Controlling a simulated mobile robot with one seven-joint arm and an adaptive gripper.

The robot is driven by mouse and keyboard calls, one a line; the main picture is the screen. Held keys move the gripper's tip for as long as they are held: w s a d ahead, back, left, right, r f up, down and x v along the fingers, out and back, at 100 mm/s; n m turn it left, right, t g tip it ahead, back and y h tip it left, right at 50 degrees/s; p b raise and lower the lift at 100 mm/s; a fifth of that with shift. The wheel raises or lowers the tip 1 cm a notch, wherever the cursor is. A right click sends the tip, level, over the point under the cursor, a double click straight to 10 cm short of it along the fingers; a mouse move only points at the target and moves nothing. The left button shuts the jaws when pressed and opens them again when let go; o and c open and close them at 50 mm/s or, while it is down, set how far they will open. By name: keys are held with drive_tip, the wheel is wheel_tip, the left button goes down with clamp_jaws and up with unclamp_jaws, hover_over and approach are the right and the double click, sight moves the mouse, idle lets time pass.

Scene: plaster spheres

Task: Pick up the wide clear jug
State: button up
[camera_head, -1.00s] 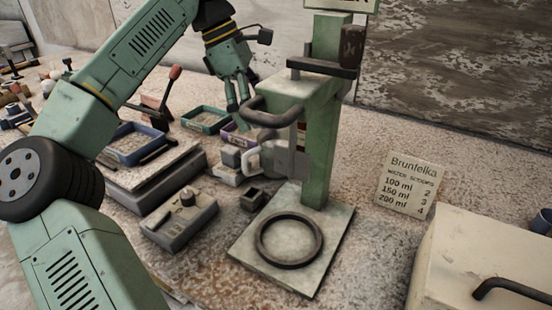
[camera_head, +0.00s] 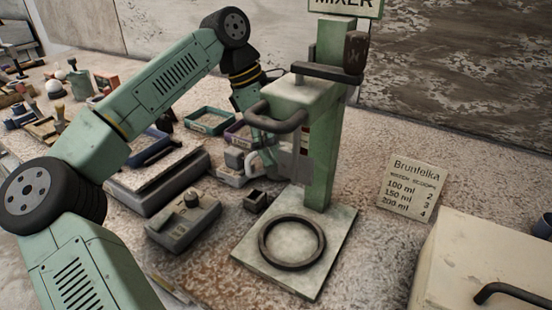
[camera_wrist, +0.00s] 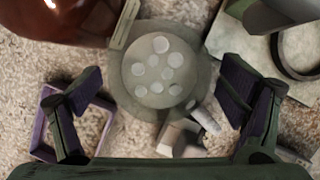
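The wide clear jug shows in the wrist view (camera_wrist: 140,100) from above, as a see-through round vessel with several pale round shapes within its outline. Its pale handle (camera_wrist: 205,116) points to the lower right. In the head view the jug (camera_head: 293,165) is a faint grey shape behind the mixer's front, partly hidden. My gripper (camera_wrist: 160,72) is open, one finger to the left and one to the right of the jug in the wrist view, with gaps on both sides. In the head view my gripper (camera_head: 266,158) is at the jug's left, partly hidden by the mixer.
The green mixer (camera_head: 322,170) stands close to the jug, with a black ring (camera_head: 292,262) on its base. A shiny red-brown round thing (camera_wrist: 60,20) is near the jug. A purple tray (camera_wrist: 100,145), small blocks and a grey box (camera_head: 185,222) lie nearby. A sign (camera_head: 411,187) stands right.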

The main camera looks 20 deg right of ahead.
drive_tip(key=c, duration=1.5)
drive_tip(key=shift+c, duration=1.2)
drive_tip(key=shift+r, duration=0.15)
